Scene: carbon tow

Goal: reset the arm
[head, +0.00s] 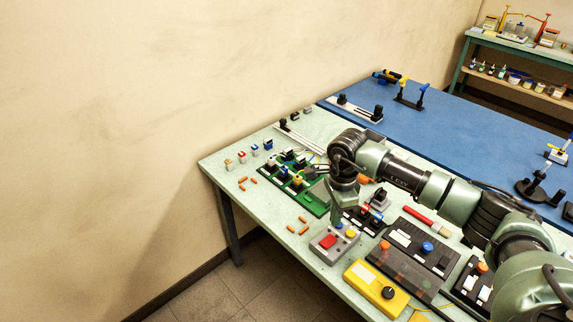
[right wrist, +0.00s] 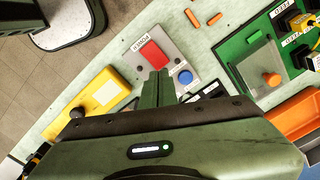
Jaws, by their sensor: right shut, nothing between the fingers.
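My right arm comes in from the right in the head view and reaches over the work table (head: 262,215). My right gripper (head: 338,222) points down above a small grey control box (head: 325,247) with a red button. In the right wrist view the gripper (right wrist: 155,75) has its two green fingers together with nothing between them. The fingertips lie over the grey box (right wrist: 186,42), just beside its red button (right wrist: 153,54). I cannot tell whether they touch the box. A blue knob (right wrist: 185,77) sits beside the fingers. My left gripper is not in view.
A yellow box (head: 375,288) with a black knob stands at the front edge. A dark panel (head: 415,255) lies right of the grey box. A green board (head: 305,195) with parts and several orange pegs (head: 290,229) lie left. A blue mat (head: 440,130) covers the far side.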

